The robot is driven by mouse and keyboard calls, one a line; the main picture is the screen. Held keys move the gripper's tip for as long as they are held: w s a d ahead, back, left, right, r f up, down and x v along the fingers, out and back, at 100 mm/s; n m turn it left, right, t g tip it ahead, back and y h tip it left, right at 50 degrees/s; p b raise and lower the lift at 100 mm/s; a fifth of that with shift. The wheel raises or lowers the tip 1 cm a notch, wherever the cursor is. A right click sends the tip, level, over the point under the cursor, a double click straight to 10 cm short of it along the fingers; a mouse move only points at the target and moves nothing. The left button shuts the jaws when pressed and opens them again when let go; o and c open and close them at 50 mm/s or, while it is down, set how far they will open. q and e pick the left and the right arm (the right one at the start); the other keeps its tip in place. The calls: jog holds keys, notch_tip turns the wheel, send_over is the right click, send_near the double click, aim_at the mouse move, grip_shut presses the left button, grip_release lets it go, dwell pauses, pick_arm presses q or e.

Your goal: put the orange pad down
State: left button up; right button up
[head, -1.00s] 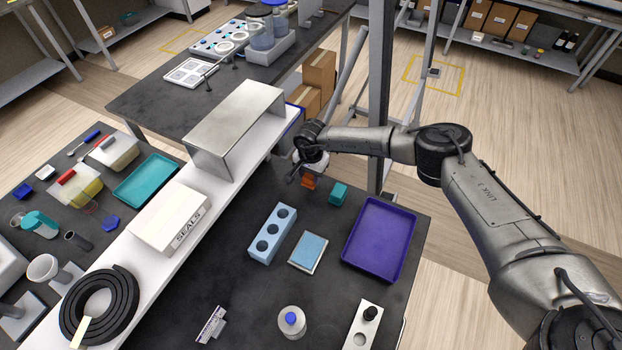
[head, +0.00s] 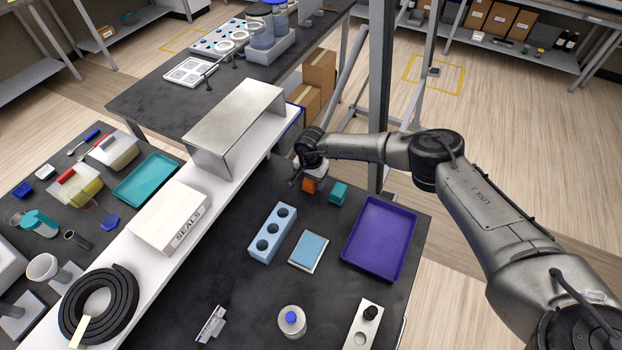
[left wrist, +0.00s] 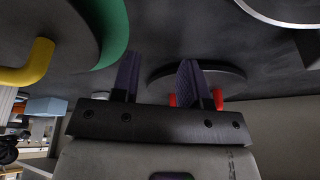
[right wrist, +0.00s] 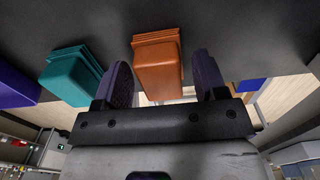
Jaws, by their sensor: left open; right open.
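The orange pad (right wrist: 158,62) is a small ribbed block on the dark bench, seen between the two fingers of my right gripper (right wrist: 160,85) in the right wrist view. The fingers are open, with a gap visible on the pad's right side. In the head view the orange pad (head: 309,186) shows just below my right gripper (head: 303,180), partly hidden by it. A teal pad (head: 338,193) stands just to its right, and the teal pad also shows in the right wrist view (right wrist: 72,75). My left gripper (left wrist: 160,80) is open and empty in the left wrist view.
A purple tray (head: 381,238), a light-blue block with holes (head: 270,233) and a blue-topped pad (head: 309,251) are on the bench. A metal cover (head: 235,125) stands on the white shelf left of my right gripper. A metal upright (head: 381,90) rises behind my right arm.

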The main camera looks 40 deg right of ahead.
pick_arm(q)
jog(key=shift+r, duration=0.2)
pick_arm(e)
jog(key=shift+r, duration=0.45)
pick_arm(q)
jog(key=shift+d+f, duration=0.1)
jog(key=shift+f, duration=0.05)
pick_arm(e)
notch_tip(320, 180, up, 12)
jog(key=shift+f, duration=0.25)
